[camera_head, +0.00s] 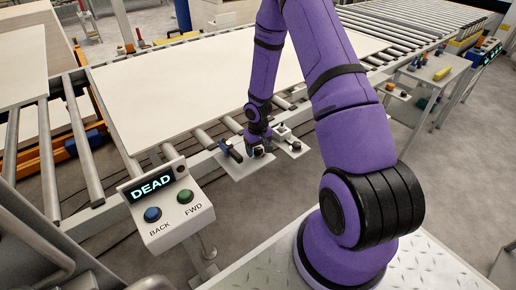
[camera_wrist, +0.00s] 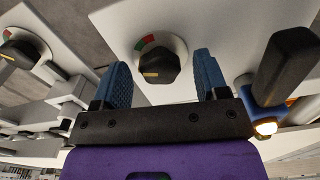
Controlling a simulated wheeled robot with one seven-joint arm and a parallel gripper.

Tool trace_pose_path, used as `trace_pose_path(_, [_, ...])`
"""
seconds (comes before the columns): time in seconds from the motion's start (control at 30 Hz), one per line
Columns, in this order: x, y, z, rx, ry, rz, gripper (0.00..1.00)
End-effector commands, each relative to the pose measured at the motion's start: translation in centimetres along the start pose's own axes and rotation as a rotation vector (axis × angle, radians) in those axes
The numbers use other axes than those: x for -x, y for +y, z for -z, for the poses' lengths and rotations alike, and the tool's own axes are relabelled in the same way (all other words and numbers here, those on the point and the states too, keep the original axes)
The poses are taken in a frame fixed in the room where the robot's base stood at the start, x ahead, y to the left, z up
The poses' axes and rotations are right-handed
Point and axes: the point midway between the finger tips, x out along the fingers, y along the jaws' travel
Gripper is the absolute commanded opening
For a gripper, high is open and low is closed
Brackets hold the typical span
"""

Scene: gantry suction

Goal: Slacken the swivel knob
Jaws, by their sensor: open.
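A black knob (camera_wrist: 158,66) with a pale pointer line sits on a round white dial with red and green marks, on a grey plate (camera_wrist: 118,22). The pointer faces left, away from the coloured marks. My gripper (camera_wrist: 162,58) has its blue fingers apart, one to each side of this knob in the wrist view. I cannot tell whether they touch it or how deep they reach. In the head view my gripper (camera_head: 258,146) is down at the small plate (camera_head: 243,172) beside the conveyor, and largely hides the knob. No label names the swivel knob.
A black lever handle (camera_wrist: 286,66) on a blue body with a lit orange lamp stands close right of my gripper in the wrist view. A second dial knob (camera_wrist: 20,50) is at the left. A control box (camera_head: 172,205) reading DEAD stands left; a pale board (camera_head: 200,85) covers the rollers.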

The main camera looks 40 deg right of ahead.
Motion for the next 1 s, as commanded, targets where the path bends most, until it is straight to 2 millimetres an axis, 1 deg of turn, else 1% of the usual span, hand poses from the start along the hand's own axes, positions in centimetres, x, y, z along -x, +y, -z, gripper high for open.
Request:
trace_pose_path(0.03, [0.01, 0.0, 0.0, 0.0, 0.0, 0.0, 0.63])
trace_pose_path(0.07, [0.01, 0.0, 0.0, 0.0, 0.0, 0.0, 0.56])
trace_pose_path(0.1, [0.01, 0.0, 0.0, 0.0, 0.0, 0.0, 0.47])
trace_pose_path(0.17, [0.02, 0.0, 0.0, 0.0, 0.0, 0.0, 0.33])
trace_pose_path(0.2, [0.02, 0.0, 0.0, 0.0, 0.0, 0.0, 0.24])
trace_pose_path(0.23, [0.02, 0.01, 0.0, 0.0, 0.0, 0.0, 0.18])
trace_pose_path(0.57, [0.03, 0.01, 0.0, 0.042, 0.0, 0.0, 0.18])
trace_pose_path(0.77, [0.04, 0.02, 0.0, 0.154, 0.0, 0.0, 0.18])
trace_pose_path(1.0, [0.04, 0.05, 0.0, 0.333, 0.0, 0.0, 0.18])
